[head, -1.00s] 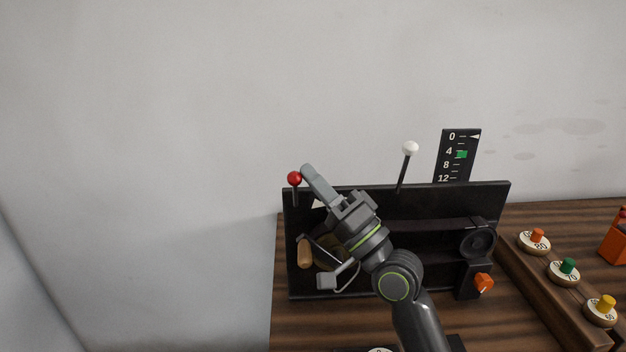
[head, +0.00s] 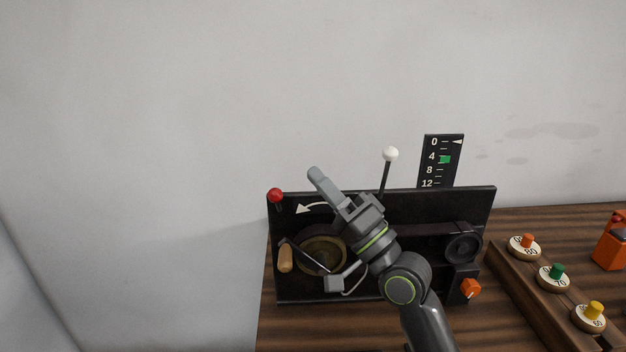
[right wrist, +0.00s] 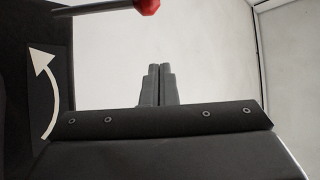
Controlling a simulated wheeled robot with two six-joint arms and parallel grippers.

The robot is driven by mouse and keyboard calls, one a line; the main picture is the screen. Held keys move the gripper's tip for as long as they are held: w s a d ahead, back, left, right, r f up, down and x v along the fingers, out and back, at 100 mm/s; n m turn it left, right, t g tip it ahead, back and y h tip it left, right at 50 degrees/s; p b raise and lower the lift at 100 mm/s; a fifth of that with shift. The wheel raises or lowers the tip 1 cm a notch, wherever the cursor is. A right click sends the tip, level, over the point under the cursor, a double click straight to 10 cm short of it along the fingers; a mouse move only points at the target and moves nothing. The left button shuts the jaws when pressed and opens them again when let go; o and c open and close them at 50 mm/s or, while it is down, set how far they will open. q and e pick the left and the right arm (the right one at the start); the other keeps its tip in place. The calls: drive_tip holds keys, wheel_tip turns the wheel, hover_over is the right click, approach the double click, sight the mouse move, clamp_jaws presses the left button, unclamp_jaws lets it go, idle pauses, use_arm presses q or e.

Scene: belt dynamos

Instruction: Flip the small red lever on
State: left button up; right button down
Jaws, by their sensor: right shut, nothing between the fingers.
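The small red lever, with its red knob (head: 275,195), stands at the top left corner of the black panel (head: 395,205). Its stem looks short in the head view, with the knob near the panel's top edge. In the right wrist view the red knob (right wrist: 147,7) and its dark stem cross the top edge of the picture. My right gripper (head: 315,174) is shut and empty, to the right of the red knob and apart from it. Its closed fingers (right wrist: 158,84) also show in the right wrist view. My left gripper is not in view.
A white-knobbed lever (head: 390,154) and a scale plate (head: 441,160) rise right of my gripper. A wooden-handled crank (head: 286,260) and a brass-coloured wheel (head: 322,270) sit below. A wooden rack (head: 530,283) with coloured pegs stands right. The wall area left is clear.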

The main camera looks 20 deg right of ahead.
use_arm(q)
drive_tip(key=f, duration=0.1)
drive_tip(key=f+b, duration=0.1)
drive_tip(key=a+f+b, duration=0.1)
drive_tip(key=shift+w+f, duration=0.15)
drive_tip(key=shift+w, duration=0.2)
use_arm(e)
drive_tip(key=f+v, duration=0.1)
drive_tip(key=v, duration=0.6)
drive_tip(key=shift+w+f, duration=0.2)
drive_tip(key=shift+f, duration=0.15)
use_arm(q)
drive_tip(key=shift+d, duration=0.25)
use_arm(e)
drive_tip(key=shift+a, duration=0.1)
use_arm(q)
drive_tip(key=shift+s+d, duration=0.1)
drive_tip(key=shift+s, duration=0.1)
